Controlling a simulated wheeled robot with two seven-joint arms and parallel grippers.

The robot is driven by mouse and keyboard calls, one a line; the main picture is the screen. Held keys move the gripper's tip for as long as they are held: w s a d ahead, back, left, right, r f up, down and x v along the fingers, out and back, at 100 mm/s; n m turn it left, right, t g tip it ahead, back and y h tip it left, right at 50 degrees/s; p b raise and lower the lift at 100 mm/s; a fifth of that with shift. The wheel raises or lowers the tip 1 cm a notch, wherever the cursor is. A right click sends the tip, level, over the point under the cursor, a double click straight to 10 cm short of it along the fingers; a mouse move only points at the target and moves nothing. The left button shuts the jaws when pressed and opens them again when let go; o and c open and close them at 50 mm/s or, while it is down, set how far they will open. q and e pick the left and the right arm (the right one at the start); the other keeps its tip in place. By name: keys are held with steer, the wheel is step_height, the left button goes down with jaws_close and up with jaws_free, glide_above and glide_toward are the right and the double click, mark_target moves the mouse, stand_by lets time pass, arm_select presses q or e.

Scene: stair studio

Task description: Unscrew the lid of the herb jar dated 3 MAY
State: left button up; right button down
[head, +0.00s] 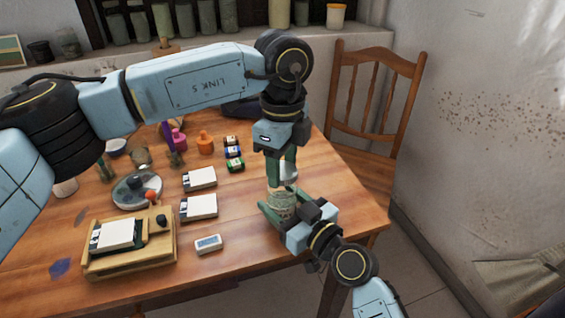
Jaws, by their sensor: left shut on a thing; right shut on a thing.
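A greenish herb jar (283,206) stands upright near the right end of the wooden table. My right gripper (279,211) comes in from the lower right and is shut around its body. My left gripper (279,183) points straight down from above, its fingers shut on the jar's lid at the top. The fingers mostly hide the lid, and I cannot tell whether it is loose. No date on the jar is readable from here.
The wooden table (330,192) holds pale-topped boxes (200,207), a small white timer (208,244), a wooden tray (170,255) and a round dish (122,197). A wooden chair (372,105) stands behind the right end. Several jars line the sill.

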mark_target(282, 170)
arm_select(q)
steer(key=shift+r, duration=2)
arm_select(e)
steer(key=shift+c, duration=1.6)
jaws_free()
